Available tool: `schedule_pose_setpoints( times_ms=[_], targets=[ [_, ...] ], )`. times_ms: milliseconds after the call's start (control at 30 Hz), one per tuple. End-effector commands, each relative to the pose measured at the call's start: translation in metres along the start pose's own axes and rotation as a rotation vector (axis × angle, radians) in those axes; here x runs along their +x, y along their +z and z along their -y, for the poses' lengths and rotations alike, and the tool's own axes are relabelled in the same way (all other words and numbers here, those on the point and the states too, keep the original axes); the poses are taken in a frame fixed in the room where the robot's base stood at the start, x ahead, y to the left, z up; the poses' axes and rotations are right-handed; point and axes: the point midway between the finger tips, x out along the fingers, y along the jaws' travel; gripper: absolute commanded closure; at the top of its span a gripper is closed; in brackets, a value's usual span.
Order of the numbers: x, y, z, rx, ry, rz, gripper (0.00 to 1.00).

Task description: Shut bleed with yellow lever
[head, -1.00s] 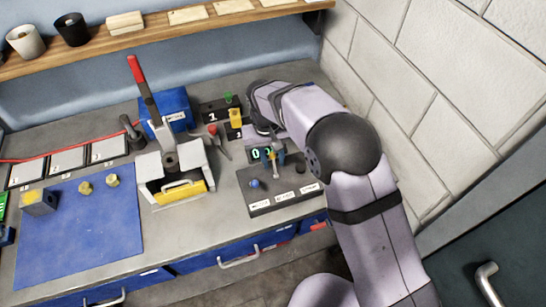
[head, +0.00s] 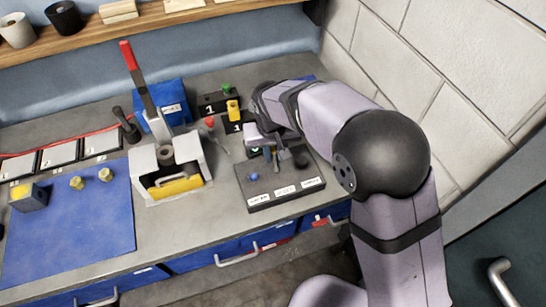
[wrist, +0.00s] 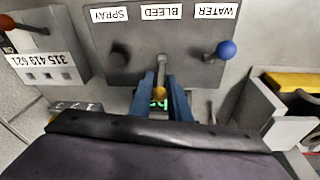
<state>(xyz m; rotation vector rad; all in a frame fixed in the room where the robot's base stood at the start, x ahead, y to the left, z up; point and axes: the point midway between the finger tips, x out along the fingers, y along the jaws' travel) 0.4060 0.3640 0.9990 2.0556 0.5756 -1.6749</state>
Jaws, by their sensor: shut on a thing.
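The dark control panel (head: 263,196) stands on the counter, with white labels along its front edge. In the wrist view the panel (wrist: 198,78) shows upside down, with labels SPRAY, BLEED and WATER. A lever with a yellow tip (wrist: 160,92) rises in line with the BLEED label (wrist: 163,16). My gripper (wrist: 163,84) has its two blue fingers shut on this lever. In the head view my gripper (head: 276,158) is over the panel's back part, and my arm hides much there. The blue-knobbed lever (wrist: 225,50) is by WATER and a dark lever (wrist: 120,55) by SPRAY.
A grey press (head: 190,180) with a red-handled lever (head: 128,58) stands left of the panel. Small blocks with a yellow piece (head: 233,108) and a green piece (head: 226,88) stand behind. A blue mat (head: 75,240) lies at left. A block wall (head: 400,70) rises at right.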

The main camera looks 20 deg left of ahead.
Motion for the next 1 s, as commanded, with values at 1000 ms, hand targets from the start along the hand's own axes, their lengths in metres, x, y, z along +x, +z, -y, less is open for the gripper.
schedule_pose_setpoints(
  times_ms=[1000],
  targets=[
    [0.0, 0.032, -0.005, 0.054, -0.098, -0.559, 1.0]
  ],
)
